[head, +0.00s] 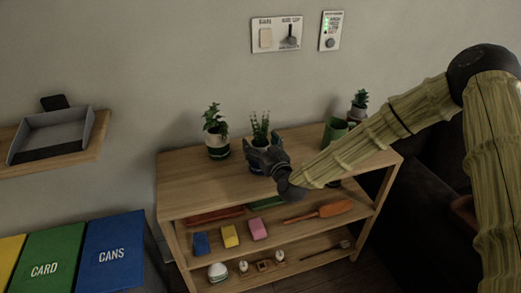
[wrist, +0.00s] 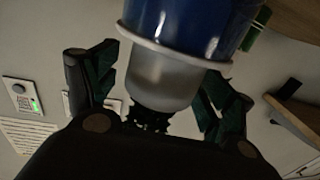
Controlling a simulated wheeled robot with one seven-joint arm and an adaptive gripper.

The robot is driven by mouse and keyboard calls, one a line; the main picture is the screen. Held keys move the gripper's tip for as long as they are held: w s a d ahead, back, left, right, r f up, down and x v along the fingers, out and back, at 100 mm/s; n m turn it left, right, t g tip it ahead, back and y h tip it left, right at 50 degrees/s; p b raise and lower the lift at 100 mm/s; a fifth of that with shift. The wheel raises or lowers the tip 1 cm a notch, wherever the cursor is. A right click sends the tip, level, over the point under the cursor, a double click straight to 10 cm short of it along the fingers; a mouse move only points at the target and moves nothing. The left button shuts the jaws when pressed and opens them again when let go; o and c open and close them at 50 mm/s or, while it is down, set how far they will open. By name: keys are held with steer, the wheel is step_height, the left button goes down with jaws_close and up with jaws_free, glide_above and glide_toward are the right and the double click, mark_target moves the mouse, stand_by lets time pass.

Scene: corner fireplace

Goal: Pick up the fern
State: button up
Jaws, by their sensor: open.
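Three potted plants stand on the shelf unit's top; I cannot tell for certain which is the fern. The middle plant (head: 260,128) has thin upright green stems in a blue and white pot. The left plant (head: 214,120) is leafier, in a white and green pot. The right plant (head: 360,99) is small, partly behind my arm. My gripper (head: 265,158) is open in front of the middle pot and hides much of it. In the wrist view the blue and white pot (wrist: 190,25) appears upside down between my gripper's spread fingers (wrist: 160,88); contact is unclear.
The wooden shelf unit (head: 185,190) holds sponges and brushes below. Bins (head: 112,252) stand at left, under a wall shelf with a grey tray (head: 50,138). The top's left end is clear.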

steer(key=c, duration=1.2)
steer(key=shift+c, duration=0.4)
steer(key=shift+r, duration=0.1)
